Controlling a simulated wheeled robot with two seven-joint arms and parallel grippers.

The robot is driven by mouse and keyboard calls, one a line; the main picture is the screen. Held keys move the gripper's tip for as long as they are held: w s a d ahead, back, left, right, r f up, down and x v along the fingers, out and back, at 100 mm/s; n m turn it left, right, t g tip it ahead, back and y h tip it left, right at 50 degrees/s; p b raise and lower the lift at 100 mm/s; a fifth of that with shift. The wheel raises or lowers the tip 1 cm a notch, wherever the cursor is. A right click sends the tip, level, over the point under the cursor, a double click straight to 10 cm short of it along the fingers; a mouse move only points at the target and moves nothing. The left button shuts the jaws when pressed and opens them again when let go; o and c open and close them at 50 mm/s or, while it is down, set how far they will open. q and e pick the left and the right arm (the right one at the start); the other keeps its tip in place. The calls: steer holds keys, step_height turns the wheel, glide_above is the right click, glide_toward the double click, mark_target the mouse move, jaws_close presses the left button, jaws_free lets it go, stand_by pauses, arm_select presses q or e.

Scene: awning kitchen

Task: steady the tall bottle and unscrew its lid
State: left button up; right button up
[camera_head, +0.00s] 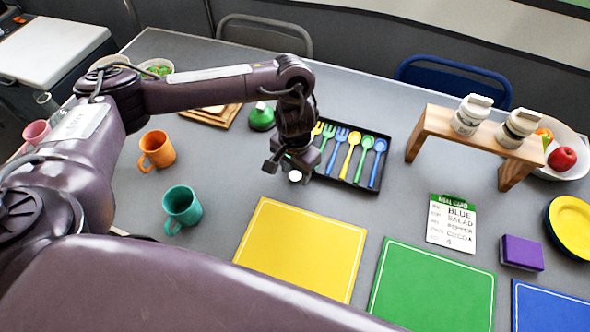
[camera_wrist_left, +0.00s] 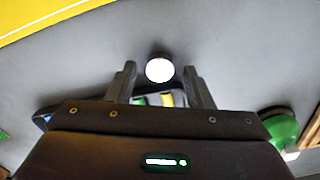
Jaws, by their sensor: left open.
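My left gripper (camera_head: 288,164) points down over the table, in front of the cutlery tray, with its jaws open. In the left wrist view its two fingertips (camera_wrist_left: 158,72) stand apart on either side of a small white round thing (camera_wrist_left: 159,69). This white disc (camera_head: 295,176) also shows just below the gripper in the head view. It may be the top of a lid, but I cannot tell whether a tall bottle is under it. Two white-lidded containers, left (camera_head: 471,115) and right (camera_head: 518,127), stand on a wooden stand. My right gripper is not in view.
A black tray (camera_head: 378,188) of coloured cutlery lies behind the gripper, with a green rounded thing (camera_head: 261,118) to its left. Orange (camera_head: 157,149) and teal (camera_head: 182,206) mugs stand left. Yellow (camera_head: 300,250) and green (camera_head: 433,288) mats lie in front. The wooden stand (camera_head: 433,121) is at right.

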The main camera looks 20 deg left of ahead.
mark_target(295, 175)
arm_select(q)
step_height(295, 175, up, 11)
steer(key=p, duration=0.4)
steer(key=shift+r, duration=0.2)
